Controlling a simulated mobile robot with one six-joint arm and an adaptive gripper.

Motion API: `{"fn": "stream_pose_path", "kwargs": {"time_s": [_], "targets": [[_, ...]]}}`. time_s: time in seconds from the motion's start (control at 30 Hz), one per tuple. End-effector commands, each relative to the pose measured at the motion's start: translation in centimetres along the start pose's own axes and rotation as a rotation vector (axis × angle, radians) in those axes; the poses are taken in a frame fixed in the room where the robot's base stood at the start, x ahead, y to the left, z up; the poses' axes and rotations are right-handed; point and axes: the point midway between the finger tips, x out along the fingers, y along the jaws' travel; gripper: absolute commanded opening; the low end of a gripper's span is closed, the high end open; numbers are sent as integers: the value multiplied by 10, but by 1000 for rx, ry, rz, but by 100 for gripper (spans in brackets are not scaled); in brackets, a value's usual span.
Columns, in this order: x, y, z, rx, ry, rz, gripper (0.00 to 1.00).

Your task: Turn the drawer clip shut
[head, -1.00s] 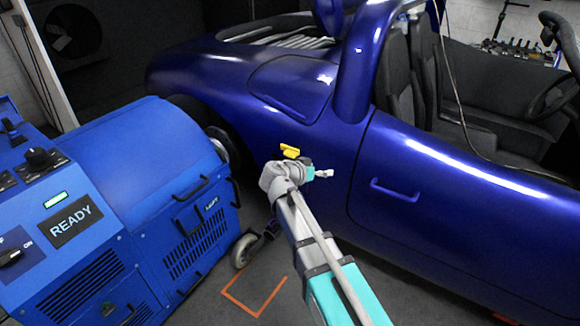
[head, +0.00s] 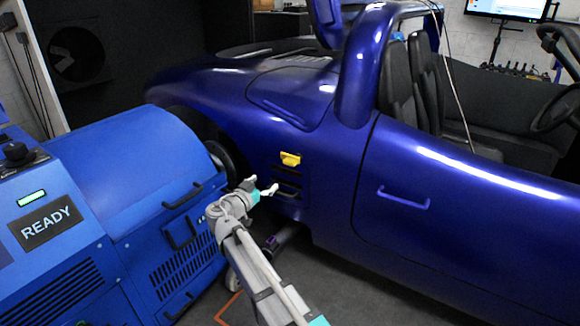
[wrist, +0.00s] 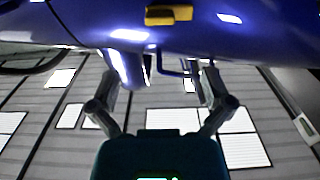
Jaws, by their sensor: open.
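A yellow clip (head: 290,158) sits on the blue car's side, behind the door, above dark slots and a handle-like bar (head: 288,187). I take it for the drawer clip; whether it is turned shut I cannot tell. It also shows at the top of the wrist view (wrist: 168,14). My gripper (head: 267,187) is open and empty, below and left of the clip, apart from it. In the wrist view its two fingers (wrist: 160,78) stand spread, with the clip beyond and above them. The wrist view also shows a thin blue bar between the fingers.
The blue dynamometer cabinet (head: 150,170) with a READY sign (head: 45,221) stands close on the left. The blue car (head: 440,190) fills the right, with a handle (head: 403,198) standing out from its door. Some bare floor (head: 350,285) lies between my arm and the car.

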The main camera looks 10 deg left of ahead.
Motion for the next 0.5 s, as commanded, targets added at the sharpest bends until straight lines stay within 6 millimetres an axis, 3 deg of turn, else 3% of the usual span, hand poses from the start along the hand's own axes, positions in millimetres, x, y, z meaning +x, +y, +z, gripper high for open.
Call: {"fn": "stream_pose_path", "kwargs": {"time_s": [0.27,0.5], "targets": [[2,0,0,0,-1,1,100],[15,0,0,-1,-2,2,100]]}}
